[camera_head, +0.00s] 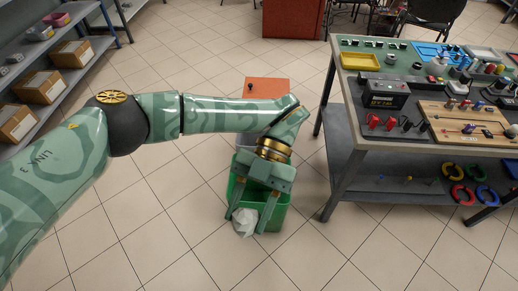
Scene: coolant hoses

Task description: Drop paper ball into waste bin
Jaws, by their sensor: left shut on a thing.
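A crumpled white paper ball (244,221) is held between the fingertips of my left gripper (246,213). The gripper points downward and is shut on the ball. The green waste bin (275,217) stands on the tiled floor directly behind and below the gripper in the picture. The ball overlaps the bin's front left part in the view; I cannot tell exactly how high it is above the rim. Part of the bin is hidden by my wrist and fingers. My right gripper does not show.
A workbench (343,120) with tools, a yellow tray (361,61) and coloured rings (463,193) on its lower shelf stands close right of the bin. Shelves with cardboard boxes (41,87) are at left. An orange-red box (267,87) stands behind my arm. Floor in front is clear.

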